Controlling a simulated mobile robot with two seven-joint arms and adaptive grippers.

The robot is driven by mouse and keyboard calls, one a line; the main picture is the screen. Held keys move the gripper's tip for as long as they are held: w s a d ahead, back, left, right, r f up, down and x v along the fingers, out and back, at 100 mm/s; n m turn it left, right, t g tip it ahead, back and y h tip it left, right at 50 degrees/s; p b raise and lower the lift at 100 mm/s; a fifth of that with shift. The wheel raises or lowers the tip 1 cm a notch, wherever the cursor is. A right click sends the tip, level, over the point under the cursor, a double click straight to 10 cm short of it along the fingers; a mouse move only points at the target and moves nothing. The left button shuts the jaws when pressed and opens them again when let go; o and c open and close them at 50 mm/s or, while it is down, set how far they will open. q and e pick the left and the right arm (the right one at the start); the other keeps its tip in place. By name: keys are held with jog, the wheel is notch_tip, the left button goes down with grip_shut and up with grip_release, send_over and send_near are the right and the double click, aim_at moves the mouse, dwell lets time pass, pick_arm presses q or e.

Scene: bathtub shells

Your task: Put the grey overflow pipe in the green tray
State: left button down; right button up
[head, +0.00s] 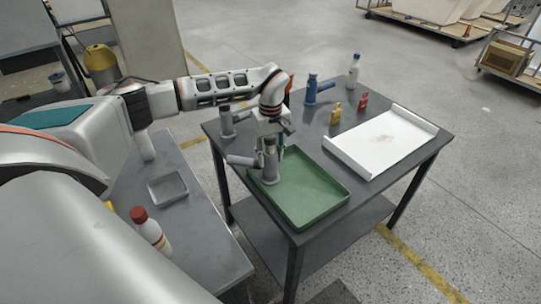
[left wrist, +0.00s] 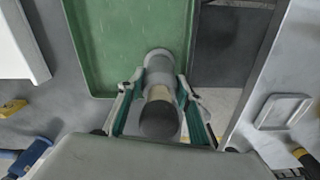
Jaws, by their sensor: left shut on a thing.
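The grey overflow pipe (head: 269,169) is upright in my left gripper (head: 270,143), with a side branch pointing left. Its lower end shows over the left corner of the green tray (head: 325,207); I cannot tell whether it touches the tray floor. In the left wrist view, the gripper's fingers (left wrist: 161,90) are shut on both sides of the grey pipe (left wrist: 160,118), and its far end shows against the green tray (left wrist: 125,35) near the tray's edge. My right gripper is not in view.
Another grey pipe (head: 227,124) stands behind the arm. A side bench holds a grey dish (head: 168,187) and a red-capped bottle (head: 150,232).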

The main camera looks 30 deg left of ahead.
pick_arm(q)
jog(key=c, duration=1.4)
grip_release()
notch_tip(320, 180, up, 12)
jog(key=shift+r, duration=0.1)
